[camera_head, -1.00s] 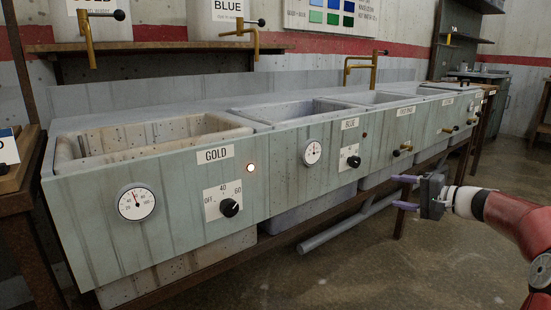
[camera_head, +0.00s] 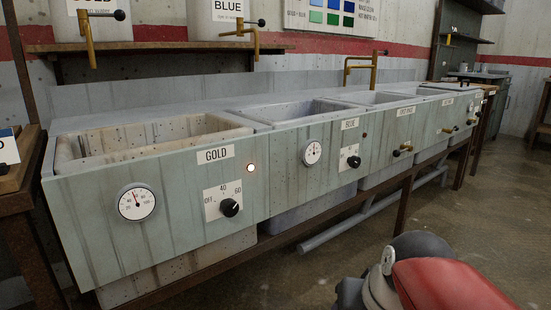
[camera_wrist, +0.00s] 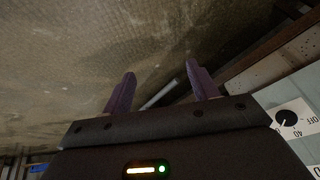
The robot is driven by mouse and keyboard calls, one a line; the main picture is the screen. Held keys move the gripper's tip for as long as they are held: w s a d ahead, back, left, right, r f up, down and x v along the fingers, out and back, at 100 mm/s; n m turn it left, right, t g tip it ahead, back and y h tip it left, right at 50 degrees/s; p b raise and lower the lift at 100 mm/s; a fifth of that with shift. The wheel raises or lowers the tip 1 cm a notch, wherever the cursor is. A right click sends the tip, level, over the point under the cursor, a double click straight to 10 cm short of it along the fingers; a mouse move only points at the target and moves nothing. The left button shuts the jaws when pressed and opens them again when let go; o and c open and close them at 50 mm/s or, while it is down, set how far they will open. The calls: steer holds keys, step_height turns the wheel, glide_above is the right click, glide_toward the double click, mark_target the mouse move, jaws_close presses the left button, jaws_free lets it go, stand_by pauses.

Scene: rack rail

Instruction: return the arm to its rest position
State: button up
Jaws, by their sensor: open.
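My gripper (camera_wrist: 158,88) shows in the wrist view with two purple fingers spread apart and nothing between them. Beyond the fingers are the bare floor and the underside area of the sink bench. In the head view my red and grey arm is low at the bottom right, in front of the bench, and the gripper's fingers do not show there. The arm appears apart from the bench front.
A long bench of basins (camera_head: 150,215) runs from front left to back right. It carries a GOLD dial gauge (camera_head: 136,202), a black knob (camera_head: 229,207) and brass taps (camera_head: 362,66). The knob panel also shows in the wrist view (camera_wrist: 287,117). Floor (camera_head: 480,210) at the right is clear.

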steer(key=s+d+f+n+h, duration=0.1)
steer(key=s+f, duration=0.1)
steer(key=s, duration=0.4)
step_height(320, 180, up, 13)
steer(key=p, duration=1.3)
steer(key=shift+s+d+t, duration=0.15)
steer(key=shift+d+t, duration=0.15)
steer(key=shift+t, duration=0.1)
steer(key=shift+f, duration=0.1)
